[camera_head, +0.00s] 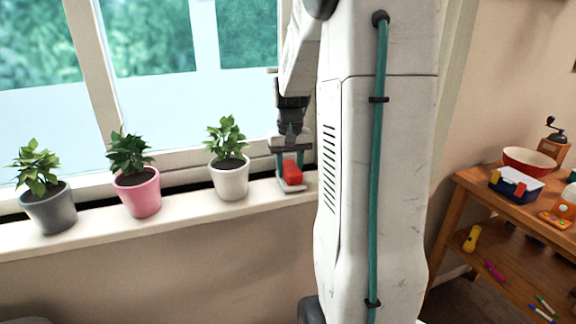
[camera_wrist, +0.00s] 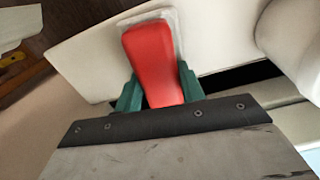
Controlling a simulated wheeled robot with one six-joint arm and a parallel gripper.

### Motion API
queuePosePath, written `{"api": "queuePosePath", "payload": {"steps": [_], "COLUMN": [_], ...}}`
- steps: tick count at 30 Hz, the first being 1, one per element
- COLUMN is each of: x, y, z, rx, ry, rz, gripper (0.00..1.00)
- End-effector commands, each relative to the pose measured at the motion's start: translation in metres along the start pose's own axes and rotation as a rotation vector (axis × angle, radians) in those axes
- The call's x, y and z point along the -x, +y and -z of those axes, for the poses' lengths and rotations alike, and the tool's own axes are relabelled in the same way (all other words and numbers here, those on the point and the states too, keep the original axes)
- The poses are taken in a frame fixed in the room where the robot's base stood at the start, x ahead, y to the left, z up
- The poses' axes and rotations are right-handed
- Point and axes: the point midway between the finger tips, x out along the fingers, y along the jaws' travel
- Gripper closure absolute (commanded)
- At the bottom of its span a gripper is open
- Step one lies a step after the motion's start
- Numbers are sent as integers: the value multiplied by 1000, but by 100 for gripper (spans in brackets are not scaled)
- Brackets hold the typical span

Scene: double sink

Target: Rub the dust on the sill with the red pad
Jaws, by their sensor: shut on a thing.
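The red pad (camera_head: 292,173) is at the right end of the pale window sill (camera_head: 180,216), just right of the white pot. My gripper (camera_head: 290,160) points down, its green fingers shut on either side of the pad. In the wrist view, the red pad (camera_wrist: 150,55) lies between the green fingers (camera_wrist: 160,90). A pale grey piece (camera_wrist: 172,16) shows around its far end, low over or on the sill (camera_wrist: 90,58); I cannot tell if it touches. I cannot make out a distinct dust patch.
A white pot (camera_head: 230,180), a pink pot (camera_head: 138,192) and a grey pot (camera_head: 48,207) with plants stand along the sill. The white pot is close left of my gripper. A wooden table (camera_head: 500,215) with a red bowl (camera_head: 530,160) stands at the right.

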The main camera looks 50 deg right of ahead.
Motion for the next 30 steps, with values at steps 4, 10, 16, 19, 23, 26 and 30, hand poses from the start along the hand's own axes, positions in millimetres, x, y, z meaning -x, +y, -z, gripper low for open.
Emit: {"api": "queuePosePath", "payload": {"steps": [4,10,16,19,23,26,30], "x": [-2,-4,-5,-6,-7,-7,-7], "y": [-11,-17,-19,-20,-21,-21,-21], "z": [-1,1,19,27,35,38,39], "rx": [4,2,3,3,3,2,2], "ry": [-1,-2,-2,-3,-4,-2,1], "rz": [0,0,0,0,0,0,0], "gripper": [97,97,97,97,97,97,97]}}
